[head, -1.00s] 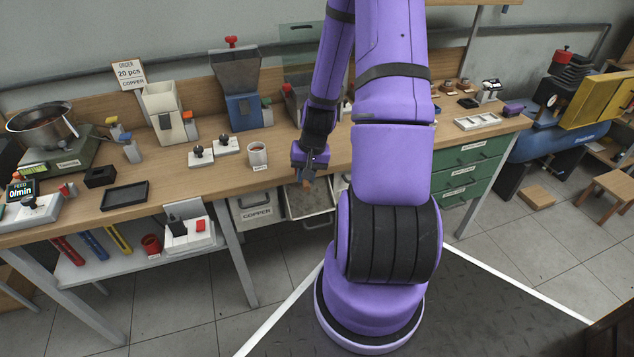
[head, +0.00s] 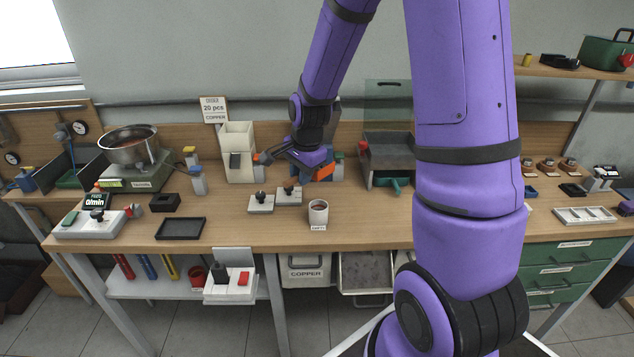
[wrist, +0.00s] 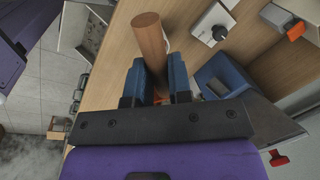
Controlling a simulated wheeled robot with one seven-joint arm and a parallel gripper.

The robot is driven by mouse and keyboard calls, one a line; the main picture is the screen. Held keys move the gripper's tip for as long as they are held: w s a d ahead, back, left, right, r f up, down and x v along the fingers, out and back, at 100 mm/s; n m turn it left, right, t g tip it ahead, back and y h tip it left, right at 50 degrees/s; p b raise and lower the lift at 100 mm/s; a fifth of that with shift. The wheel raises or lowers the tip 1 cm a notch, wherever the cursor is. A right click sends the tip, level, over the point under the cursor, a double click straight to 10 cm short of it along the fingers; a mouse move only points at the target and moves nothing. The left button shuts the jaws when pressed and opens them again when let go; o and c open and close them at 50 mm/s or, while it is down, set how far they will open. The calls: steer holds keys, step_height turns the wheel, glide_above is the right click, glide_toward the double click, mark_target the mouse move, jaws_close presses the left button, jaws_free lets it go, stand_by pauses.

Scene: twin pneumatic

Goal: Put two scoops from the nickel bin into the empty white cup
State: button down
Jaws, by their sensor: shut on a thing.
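My gripper (head: 282,153) is above the bench, in front of the blue hopper. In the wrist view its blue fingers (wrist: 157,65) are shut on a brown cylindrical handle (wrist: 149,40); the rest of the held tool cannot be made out. A white cup (head: 318,213) stands near the bench's front edge, below and slightly right of my gripper; its inside looks brownish and its label is too small to read. An open drawer bin (head: 368,285) with grey contents sits under the bench, right of the closed bin marked COPPER (head: 305,272).
Two small plates with black knobs (head: 261,204) lie left of the cup. A white hopper (head: 239,150), a black tray (head: 180,228) and a scale with a metal pan (head: 130,150) stand farther left. A grey chute (head: 388,155) stands right. Bench around the cup is mostly clear.

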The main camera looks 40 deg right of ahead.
steer(key=shift+w+a+r, duration=0.2)
steer(key=shift+r, duration=0.05)
steer(key=shift+d+y, duration=0.15)
steer(key=shift+y, duration=0.15)
steer(key=shift+d+r+m+y, duration=0.15)
steer(key=shift+m+y, duration=0.15)
steer(key=shift+y, duration=0.2)
steer(key=y, duration=0.3)
steer(key=d+r+g+y, duration=0.1)
steer(key=y, duration=0.1)
steer(key=shift+w, duration=0.1)
steer(key=shift+f+m+y, duration=0.3)
steer(key=shift+f+y, duration=0.6)
steer(key=shift+f, duration=0.5)
steer(key=shift+w+d+f+y, duration=0.1)
steer(key=shift+d+y, duration=0.15)
steer(key=shift+y, duration=0.05)
steer(key=shift+w+d+m+g+y, duration=0.15)
steer(key=shift+w+d+g+y, duration=0.1)
steer(key=shift+d+y, duration=0.85)
steer(key=shift+w+d+m+g+y, duration=0.15)
steer(key=shift+d+g+y, duration=0.1)
steer(key=shift+d+y, duration=0.8)
steer(key=shift+a, duration=0.2)
